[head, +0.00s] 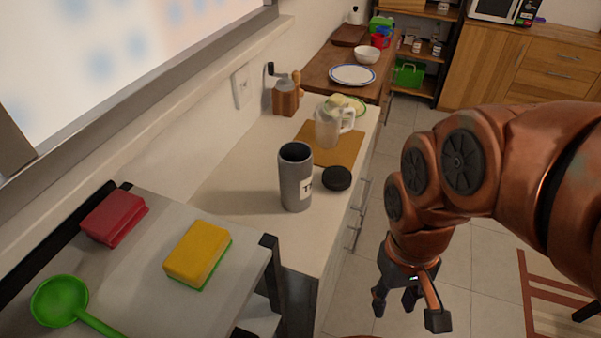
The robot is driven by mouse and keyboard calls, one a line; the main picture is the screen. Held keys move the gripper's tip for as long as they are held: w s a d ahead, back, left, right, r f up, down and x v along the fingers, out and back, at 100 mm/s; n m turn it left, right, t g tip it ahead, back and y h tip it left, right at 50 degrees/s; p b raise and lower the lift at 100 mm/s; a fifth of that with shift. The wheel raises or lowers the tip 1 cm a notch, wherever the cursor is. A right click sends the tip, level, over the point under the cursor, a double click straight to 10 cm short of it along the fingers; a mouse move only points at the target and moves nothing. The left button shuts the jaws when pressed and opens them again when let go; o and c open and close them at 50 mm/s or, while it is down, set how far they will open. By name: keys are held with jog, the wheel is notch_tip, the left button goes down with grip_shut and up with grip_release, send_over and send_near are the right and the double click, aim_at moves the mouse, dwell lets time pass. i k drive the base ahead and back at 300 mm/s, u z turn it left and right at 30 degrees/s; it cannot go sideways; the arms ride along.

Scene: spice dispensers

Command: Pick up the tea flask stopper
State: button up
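The tea flask (296,178) is a grey, open-topped cylinder with a white label, standing upright on the pale counter. A round black stopper (337,178) lies on the counter just right of the flask, close to the counter's right edge. My gripper (408,306) hangs at the lower right, over the floor and off the counter. Its fingers are spread apart with nothing between them. It is well apart from the stopper, to the right of it and lower in the picture.
A clear pitcher (327,128) and a wooden board (345,148) are behind the stopper. A coffee grinder (285,98) stands by the wall. A nearer grey surface (150,262) holds a yellow sponge (197,254), a red sponge (113,219) and a green ladle (60,300). Drawer handles (354,232) stick out from the counter front.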

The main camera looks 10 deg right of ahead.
aim_at(337, 178)
jog(key=u, duration=2.5)
jog(key=k, duration=1.05)
jog(key=z, duration=0.45)
